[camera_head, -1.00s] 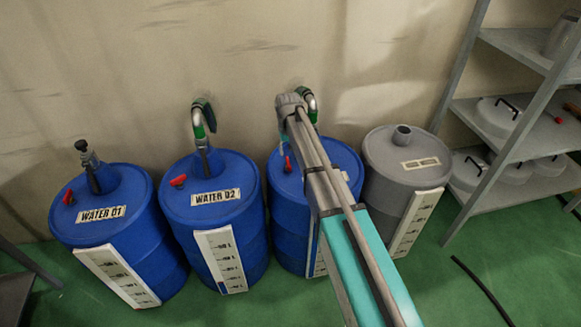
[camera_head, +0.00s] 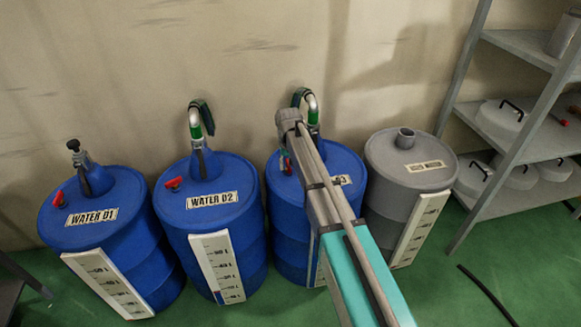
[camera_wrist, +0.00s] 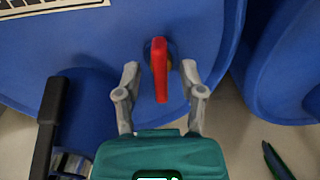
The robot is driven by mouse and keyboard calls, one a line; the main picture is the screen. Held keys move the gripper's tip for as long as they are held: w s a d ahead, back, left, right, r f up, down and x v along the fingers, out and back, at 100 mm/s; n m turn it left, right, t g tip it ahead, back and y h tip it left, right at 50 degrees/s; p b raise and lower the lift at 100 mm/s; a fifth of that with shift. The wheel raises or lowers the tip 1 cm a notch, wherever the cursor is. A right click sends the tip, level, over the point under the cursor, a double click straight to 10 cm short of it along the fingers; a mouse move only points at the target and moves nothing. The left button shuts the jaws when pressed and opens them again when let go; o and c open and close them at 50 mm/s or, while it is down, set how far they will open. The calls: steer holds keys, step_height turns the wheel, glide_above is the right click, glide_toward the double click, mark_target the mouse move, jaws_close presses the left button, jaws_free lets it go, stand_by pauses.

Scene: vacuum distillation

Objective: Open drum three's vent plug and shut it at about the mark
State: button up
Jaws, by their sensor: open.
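Drum three is the third blue drum (camera_head: 345,165); my arm covers much of its top and most of its label. Its red vent plug handle (camera_wrist: 160,72) shows upright in the wrist view, and a small red part of it (camera_head: 287,165) shows beside my arm in the head view. My gripper (camera_wrist: 160,70) is open, with one grey finger on each side of the red handle and gaps between. In the head view my gripper is hidden behind my arm. The drum's white scale (camera_head: 317,268) is mostly covered, so its level and mark cannot be read.
WATER 01 (camera_head: 140,225) and WATER 02 (camera_head: 240,172) stand to the left, each with a red plug. A grey drum (camera_head: 385,160) stands close on the right, beside a shelf rack (camera_head: 482,180).

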jaws_close()
steer(key=shift+s+d, duration=0.1)
steer(key=shift+d, duration=0.15)
steer(key=shift+a, duration=0.15)
steer(key=shift+n, duration=0.4)
steer(key=n, duration=0.5)
steer(key=shift+w+d+n, duration=0.15)
steer(key=shift+n, duration=1.05)
steer(key=shift+w+d+n, duration=0.1)
steer(key=shift+w+n, duration=0.05)
steer(key=shift+n, duration=1.05)
